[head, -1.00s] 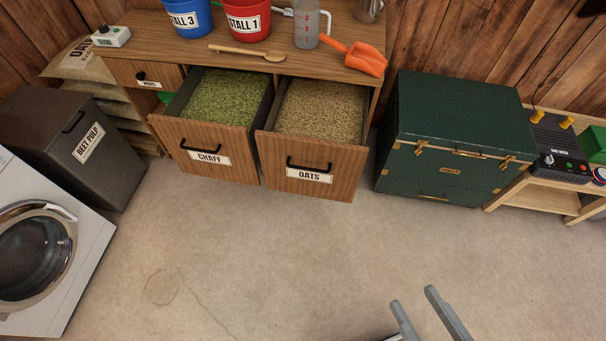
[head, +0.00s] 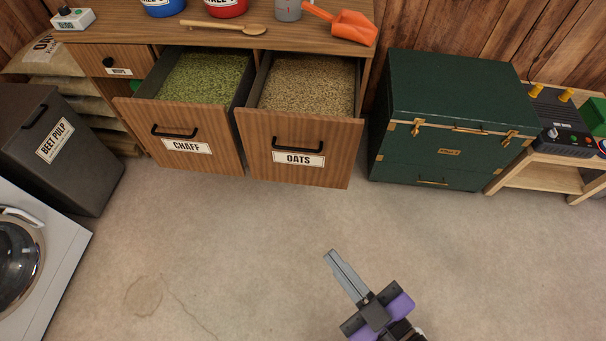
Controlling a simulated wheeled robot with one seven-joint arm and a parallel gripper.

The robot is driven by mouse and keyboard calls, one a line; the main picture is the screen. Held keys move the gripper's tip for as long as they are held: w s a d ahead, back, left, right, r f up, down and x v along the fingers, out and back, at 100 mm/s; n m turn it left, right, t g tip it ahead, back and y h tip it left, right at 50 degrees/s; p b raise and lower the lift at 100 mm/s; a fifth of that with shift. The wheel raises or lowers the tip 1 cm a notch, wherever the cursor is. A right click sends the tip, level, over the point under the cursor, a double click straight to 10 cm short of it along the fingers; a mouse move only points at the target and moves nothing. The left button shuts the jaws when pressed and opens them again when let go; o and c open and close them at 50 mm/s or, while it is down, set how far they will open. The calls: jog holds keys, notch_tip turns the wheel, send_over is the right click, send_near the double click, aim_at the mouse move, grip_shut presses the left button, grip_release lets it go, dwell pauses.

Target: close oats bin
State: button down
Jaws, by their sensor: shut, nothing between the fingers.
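The oats bin (head: 262,148) is a wooden drawer with a black handle and an OATS label. It is pulled out from under the counter, and the oats (head: 309,85) inside show from above. My gripper (head: 330,256) is at the bottom centre, its fingers together and empty. It points up and left toward the oats bin, with bare floor between them in the picture; it is not touching the bin.
The chaff bin (head: 222,163) is also pulled out, just left of the oats bin. A green trunk (head: 450,90) stands to the right. An orange scoop (head: 350,26) and wooden spoon (head: 253,29) lie on the counter (head: 120,30). The floor (head: 220,240) in front is clear.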

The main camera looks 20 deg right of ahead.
jog(key=w+a+f+n+h+b, duration=0.25)
jog(key=w+f+n+b, duration=0.4)
jog(key=w+f, duration=0.4)
jog(key=w+a+f+n+h+b, duration=0.1)
jog(key=w+a+f+n+b, duration=0.45)
jog(key=f, duration=0.75)
jog(key=w+d+r+n+h+b, duration=0.3)
jog(key=w+d+n+h, duration=0.2)
jog(key=w+d+n, duration=0.1)
jog(key=w+d+r+n+t+h+b, duration=0.1)
jog(key=w+d+r+n+h+b, duration=0.2)
jog(key=w+d+n, duration=0.3)
jog(key=w+d+r+h, duration=0.1)
jog(key=w+d, duration=0.2)
jog(key=w, duration=0.2)
jog(key=shift+r+h, duration=0.15)
jog(key=shift+h, duration=0.2)
